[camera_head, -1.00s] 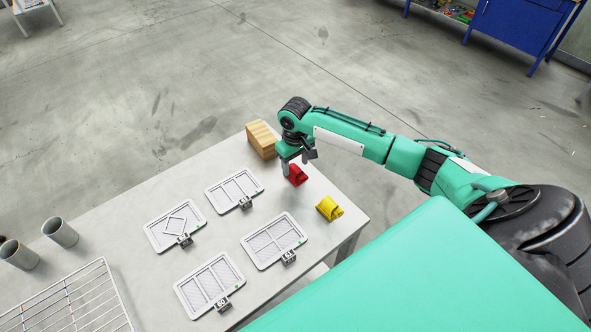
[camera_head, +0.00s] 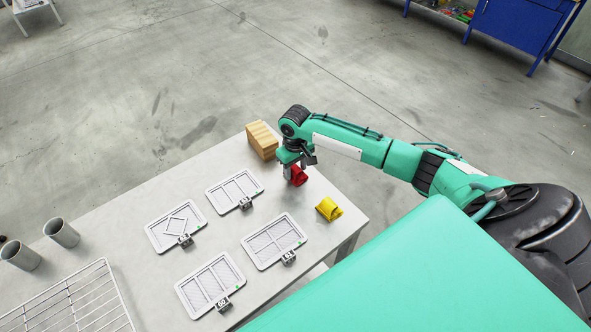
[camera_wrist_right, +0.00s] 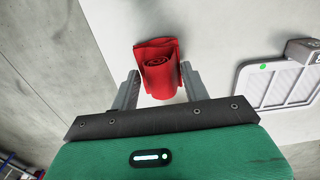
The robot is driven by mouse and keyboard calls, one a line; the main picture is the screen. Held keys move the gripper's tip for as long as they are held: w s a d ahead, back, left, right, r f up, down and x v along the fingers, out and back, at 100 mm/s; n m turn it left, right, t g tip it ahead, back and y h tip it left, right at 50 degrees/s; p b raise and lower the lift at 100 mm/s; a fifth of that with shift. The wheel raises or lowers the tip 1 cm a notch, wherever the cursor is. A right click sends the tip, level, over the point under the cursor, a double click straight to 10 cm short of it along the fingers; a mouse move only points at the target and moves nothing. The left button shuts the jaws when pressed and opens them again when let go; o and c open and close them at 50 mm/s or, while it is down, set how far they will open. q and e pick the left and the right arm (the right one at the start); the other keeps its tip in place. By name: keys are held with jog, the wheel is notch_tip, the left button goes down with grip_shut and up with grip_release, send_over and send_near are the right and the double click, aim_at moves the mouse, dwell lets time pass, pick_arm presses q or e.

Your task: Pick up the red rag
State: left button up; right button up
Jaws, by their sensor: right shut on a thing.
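The red rag (camera_head: 299,177) is a rolled cloth at the right end of the white table, near its far edge. My right gripper (camera_head: 291,171) is at the rag, coming down from above. In the right wrist view, the rolled rag (camera_wrist_right: 160,72) sits between the two fingers of my right gripper (camera_wrist_right: 160,78), which are shut on it. I cannot tell whether the rag touches the table. My left gripper is not in view.
A yellow rag (camera_head: 329,209) lies to the right, nearer me. A wooden block (camera_head: 262,140) stands just left of the gripper. Several labelled grid trays (camera_head: 211,286) cover the middle of the table. Grey cups (camera_head: 62,233) and a wire rack (camera_head: 75,302) are at left.

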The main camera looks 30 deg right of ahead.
aim_at(295, 167)
notch_tip(295, 167, up, 20)
jog(key=b, duration=0.3)
jog(key=shift+f+b, duration=0.15)
jog(key=shift+b, duration=0.25)
